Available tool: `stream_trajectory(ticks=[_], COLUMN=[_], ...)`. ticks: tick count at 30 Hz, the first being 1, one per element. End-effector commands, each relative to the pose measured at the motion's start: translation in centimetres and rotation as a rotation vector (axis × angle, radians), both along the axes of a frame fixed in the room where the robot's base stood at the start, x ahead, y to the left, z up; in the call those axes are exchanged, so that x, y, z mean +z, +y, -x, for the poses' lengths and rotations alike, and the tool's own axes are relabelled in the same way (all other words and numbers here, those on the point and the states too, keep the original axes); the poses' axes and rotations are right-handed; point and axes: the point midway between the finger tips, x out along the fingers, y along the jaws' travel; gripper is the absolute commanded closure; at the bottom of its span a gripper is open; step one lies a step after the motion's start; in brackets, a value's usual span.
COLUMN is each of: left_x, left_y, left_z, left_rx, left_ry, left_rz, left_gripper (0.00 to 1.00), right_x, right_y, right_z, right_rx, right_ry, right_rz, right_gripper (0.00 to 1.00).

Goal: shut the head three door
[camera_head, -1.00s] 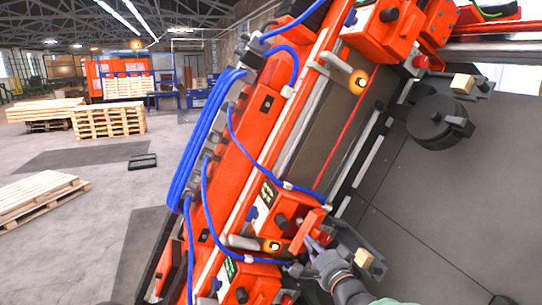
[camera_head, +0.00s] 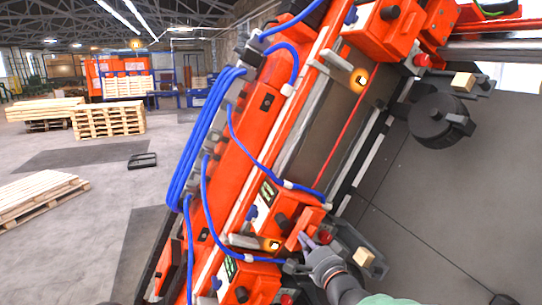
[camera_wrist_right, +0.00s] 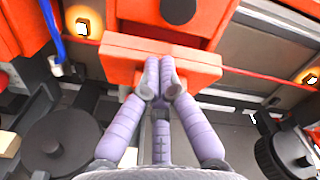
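An orange door (camera_head: 301,228) is on the lower middle orange head (camera_head: 270,212) of the tilted gantry. In the right wrist view the door (camera_wrist_right: 125,58) is a wide orange slab across the upper middle. My right gripper (camera_head: 305,242) is at the door's lower edge in the head view. In the wrist view its purple fingers (camera_wrist_right: 161,75) are together, with their tips against the door's face and nothing visible between them. I cannot tell whether the door is fully against the head. My left gripper is not in view.
Blue hoses (camera_head: 205,150) run along the gantry. A lit amber lamp (camera_head: 274,245) and a red button (camera_head: 325,238) are close to the gripper. A black round knob (camera_head: 430,122) stands out at the right. Wooden pallets (camera_head: 108,120) lie on the open floor at left.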

Motion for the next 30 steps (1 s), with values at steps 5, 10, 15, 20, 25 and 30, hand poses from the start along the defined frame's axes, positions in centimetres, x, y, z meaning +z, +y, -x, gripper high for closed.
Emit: stream_trajectory(ticks=[5,10,15,20,25,30], left_x=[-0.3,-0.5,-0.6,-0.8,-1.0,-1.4], left_y=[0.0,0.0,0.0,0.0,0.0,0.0], left_z=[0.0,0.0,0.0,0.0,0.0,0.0], left_rx=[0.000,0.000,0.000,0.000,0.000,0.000], left_ry=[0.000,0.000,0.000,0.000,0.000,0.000], left_rz=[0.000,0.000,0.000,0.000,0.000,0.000], left_gripper=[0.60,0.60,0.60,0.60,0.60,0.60], right_x=[-0.6,-0.7,-0.7,-0.8,-0.9,-0.9], right_y=[0.0,0.1,0.3,0.5,0.4,0.2], right_z=[-0.9,-1.7,-2.4,-2.9,-2.6,-1.9], right_rx=[-0.008,-0.010,-0.011,-0.010,-0.010,-0.010], right_ry=[0.013,0.016,0.017,0.018,0.019,0.018], right_rz=[-0.003,-0.004,-0.004,-0.004,-0.003,-0.003], right_gripper=[1.00,1.00,1.00,1.00,1.00,1.00])
